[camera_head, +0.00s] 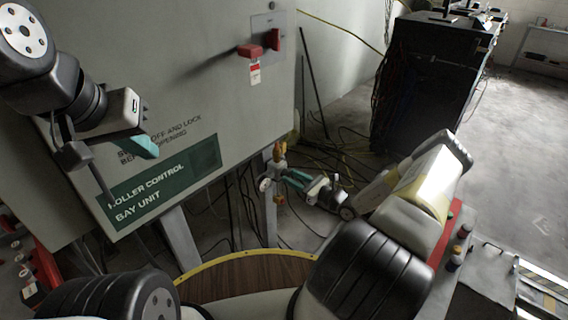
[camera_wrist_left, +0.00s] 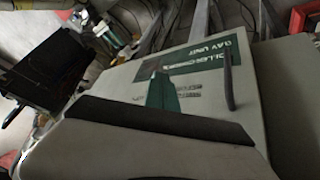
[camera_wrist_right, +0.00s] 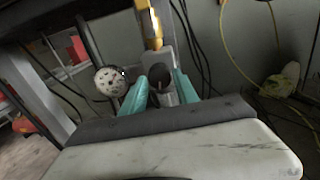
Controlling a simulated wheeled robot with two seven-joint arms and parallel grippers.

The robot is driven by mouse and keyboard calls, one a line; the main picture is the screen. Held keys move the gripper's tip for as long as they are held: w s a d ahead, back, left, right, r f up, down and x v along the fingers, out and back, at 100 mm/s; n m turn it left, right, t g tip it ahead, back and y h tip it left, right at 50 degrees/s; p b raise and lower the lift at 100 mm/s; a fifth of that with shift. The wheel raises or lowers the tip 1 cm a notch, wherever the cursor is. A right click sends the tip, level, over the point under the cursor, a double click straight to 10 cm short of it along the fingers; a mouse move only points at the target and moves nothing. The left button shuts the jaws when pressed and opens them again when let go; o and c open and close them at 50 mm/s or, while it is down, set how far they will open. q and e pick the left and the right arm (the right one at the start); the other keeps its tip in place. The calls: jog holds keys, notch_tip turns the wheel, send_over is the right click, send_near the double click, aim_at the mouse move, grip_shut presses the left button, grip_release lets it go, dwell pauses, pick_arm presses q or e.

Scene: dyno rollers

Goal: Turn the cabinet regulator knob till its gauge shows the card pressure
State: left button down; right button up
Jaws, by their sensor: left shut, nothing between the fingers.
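The pressure gauge, a small white dial, shows in the right wrist view (camera_wrist_right: 113,80) and the head view (camera_head: 265,184); its reading is too small to tell. The dark round regulator knob (camera_wrist_right: 160,80) is right of the gauge, below a brass fitting (camera_wrist_right: 150,27). My right gripper (camera_wrist_right: 160,82) has its teal fingers apart, one on each side of the knob; whether they touch it I cannot tell. It also shows in the head view (camera_head: 302,178). My left gripper (camera_head: 148,148) is shut and empty in front of the cabinet (camera_head: 225,105). No pressure card is readable.
A red handle (camera_head: 262,48) with a red-and-white tag (camera_head: 254,73) is on the cabinet front. Loose cables lie on the floor behind the regulator post. A black rack (camera_head: 425,85) stands at the back right. A wooden round top (camera_head: 245,275) is below.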

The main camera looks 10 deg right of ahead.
jog(key=shift+o, duration=1.3)
jog(key=shift+d, duration=0.1)
jog(key=v, duration=0.7)
jog(key=shift+s, duration=0.3)
jog(key=shift+d, duration=0.15)
